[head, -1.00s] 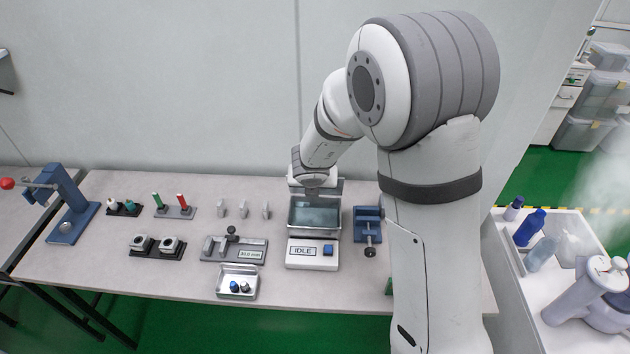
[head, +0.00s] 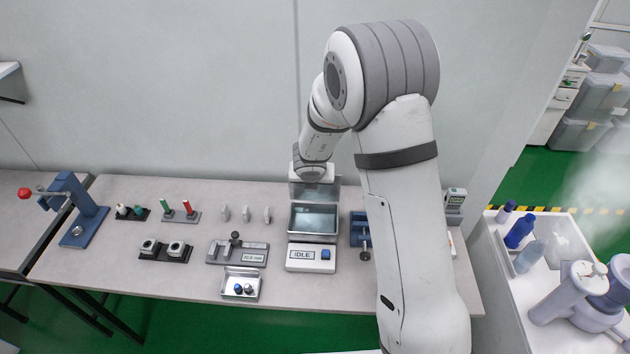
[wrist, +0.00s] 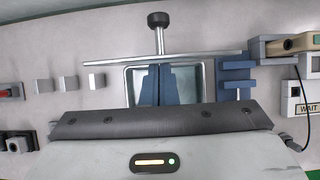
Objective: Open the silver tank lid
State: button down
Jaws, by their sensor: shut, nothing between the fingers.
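The silver tank (head: 313,235) stands toward the right of the bench, and its basin shows a pale bluish inside. Its lid (head: 300,190) is swung up and stands roughly upright at the back edge. In the wrist view the lid (wrist: 205,57) is a thin strip seen nearly edge-on, with a black knob (wrist: 158,19) on a rod pointing to the wall side. My gripper (wrist: 157,72) has blue fingers, shut and empty, over the basin close to the lid. I cannot tell if they touch it. In the head view my wrist is above the lid, with the fingers not clear.
A blue vice (head: 358,229) stands close to the right of the tank. An IDLE box (head: 300,256) sits in front of it. Several small pale blocks (head: 245,214) stand to the left. A grey fixture (head: 232,251) and a metal tray (head: 240,285) lie front left.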

jog(key=shift+w+d+r+p, duration=0.1)
jog(key=shift+w+p, duration=0.1)
jog(key=shift+w, duration=0.25)
jog(key=shift+w+d+r+p, duration=0.1)
jog(key=shift+w+p, duration=0.1)
jog(key=shift+w, duration=0.35)
